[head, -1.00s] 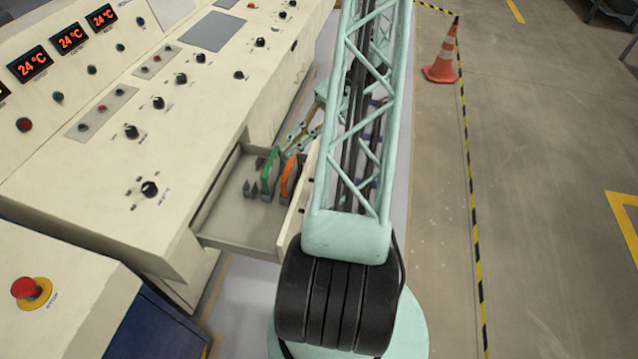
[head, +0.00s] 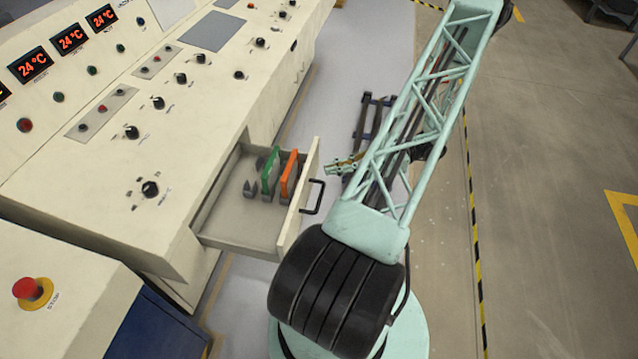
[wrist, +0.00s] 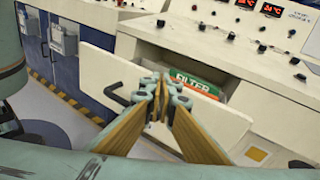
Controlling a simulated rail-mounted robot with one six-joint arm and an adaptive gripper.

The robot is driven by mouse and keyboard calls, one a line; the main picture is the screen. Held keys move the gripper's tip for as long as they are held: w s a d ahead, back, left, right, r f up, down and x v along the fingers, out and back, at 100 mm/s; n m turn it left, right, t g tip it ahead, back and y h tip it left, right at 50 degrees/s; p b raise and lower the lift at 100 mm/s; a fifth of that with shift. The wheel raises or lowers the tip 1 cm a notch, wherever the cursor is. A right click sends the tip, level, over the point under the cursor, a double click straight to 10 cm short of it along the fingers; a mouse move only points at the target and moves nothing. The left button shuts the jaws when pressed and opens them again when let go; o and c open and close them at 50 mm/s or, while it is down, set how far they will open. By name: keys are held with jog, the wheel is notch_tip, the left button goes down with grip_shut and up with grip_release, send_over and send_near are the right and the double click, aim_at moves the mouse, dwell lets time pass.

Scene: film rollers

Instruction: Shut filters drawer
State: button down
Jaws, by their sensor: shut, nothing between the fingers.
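The filters drawer (head: 240,226) is pulled out of the cream console. Its front panel (head: 298,205) and black handle (head: 313,196) face my arm. Inside stand a green filter (head: 270,172) and an orange filter (head: 289,174). My gripper (head: 328,170) is shut and empty, just outside the front panel near its far end. I cannot tell whether the fingertips touch the panel.
The console top (head: 160,125) carries knobs and displays above the drawer. A red emergency button (head: 27,288) sits on a nearer cabinet. A black-and-blue stand (head: 368,120) lies beyond my gripper. Open floor lies to the right past striped tape (head: 472,200).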

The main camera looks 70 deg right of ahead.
jog(key=s+d+f+m+t+h, duration=0.2)
jog(key=s+f+m+h, duration=0.4)
jog(key=s+f, duration=0.3)
jog(key=shift+d+f+t, duration=0.3)
jog(key=shift+f+t, duration=0.5)
jog(key=shift+f, duration=0.05)
jog(key=shift+w, duration=0.15)
jog(key=w+a, duration=0.1)
jog(key=w, duration=1.2)
jog(key=shift+w+a+b, duration=0.3)
jog(key=shift+a+b, duration=0.05)
jog(key=shift+b, duration=0.05)
jog(key=shift+w, duration=0.1)
